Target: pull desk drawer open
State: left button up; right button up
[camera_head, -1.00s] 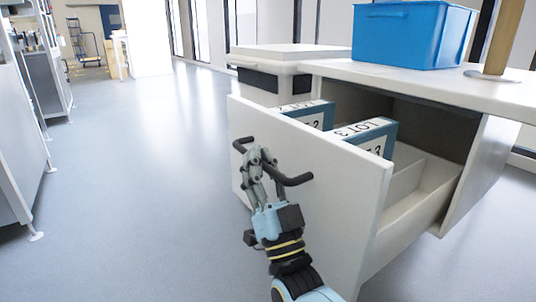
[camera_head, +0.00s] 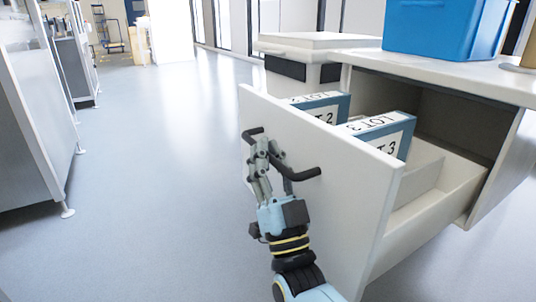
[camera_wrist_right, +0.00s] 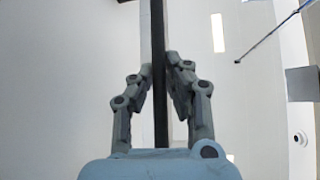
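The white desk drawer (camera_head: 345,195) stands well out of the desk (camera_head: 440,80), open at the top. Its black bar handle (camera_head: 303,174) is on the front panel. My right gripper (camera_head: 262,150) is at the handle, with its fingers closed around the bar. In the right wrist view the dark bar (camera_wrist_right: 159,70) runs between the two fingers of my right gripper (camera_wrist_right: 160,75). Two blue-and-white boxes are in the drawer, one marked LOT 2 (camera_head: 325,108) and one marked LOT 3 (camera_head: 385,130). My left gripper is not in view.
A blue bin (camera_head: 440,28) stands on the desk top. A white cabinet (camera_head: 310,55) is behind the drawer. Grey-white units (camera_head: 30,110) line the left side. The floor (camera_head: 150,170) between them and the drawer is clear.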

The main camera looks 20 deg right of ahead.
jog(key=o, duration=0.5)
jog(key=shift+f, duration=0.1)
jog(key=v, duration=1.2)
jog(key=shift+a, duration=0.1)
